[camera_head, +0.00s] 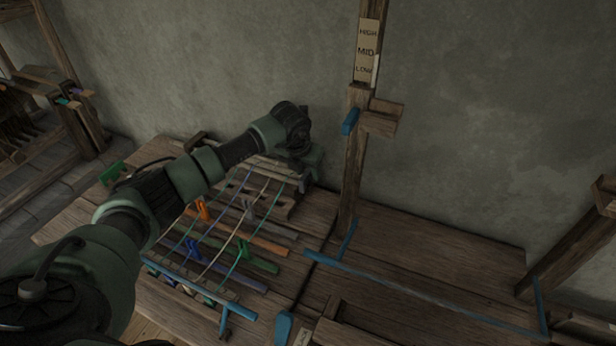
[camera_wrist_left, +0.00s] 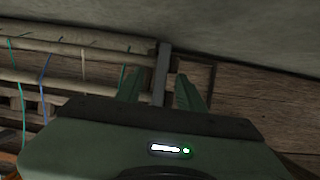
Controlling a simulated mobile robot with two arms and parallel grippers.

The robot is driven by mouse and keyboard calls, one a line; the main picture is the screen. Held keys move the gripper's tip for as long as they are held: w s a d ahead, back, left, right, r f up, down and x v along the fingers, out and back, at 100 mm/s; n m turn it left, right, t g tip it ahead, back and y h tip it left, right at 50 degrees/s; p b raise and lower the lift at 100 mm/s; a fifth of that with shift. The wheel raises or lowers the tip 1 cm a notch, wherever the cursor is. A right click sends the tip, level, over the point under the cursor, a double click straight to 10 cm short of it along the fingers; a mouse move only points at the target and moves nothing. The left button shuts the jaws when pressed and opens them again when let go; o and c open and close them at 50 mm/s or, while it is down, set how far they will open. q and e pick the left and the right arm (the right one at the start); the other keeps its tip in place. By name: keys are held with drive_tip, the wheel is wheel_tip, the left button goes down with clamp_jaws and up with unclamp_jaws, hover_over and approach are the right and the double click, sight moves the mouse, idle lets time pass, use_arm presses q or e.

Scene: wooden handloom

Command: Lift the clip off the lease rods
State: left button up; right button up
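My left gripper (camera_head: 303,180) is at the back of the loom table, over the ends of the pale rods, and shows only small and dark there. In the left wrist view my green fingers (camera_wrist_left: 158,92) are spread apart. A narrow grey upright piece, which looks like the clip (camera_wrist_left: 162,68), stands between them with a gap visible on each side. It is at the right ends of two pale round rods, which look like the lease rods (camera_wrist_left: 65,44). The clip's lower part is hidden behind my gripper body. My right gripper is not in view.
Coloured threads (camera_head: 225,240) run across several coloured bars with upright clips on the table. A wooden post (camera_head: 354,170) with a blue peg and a HIGH/MID/LOW label (camera_head: 366,50) rises right of my gripper. The wall is close behind. The right-hand boards (camera_head: 430,240) are mostly clear.

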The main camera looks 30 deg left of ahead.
use_arm(q)
clamp_jaws()
idle(0.3)
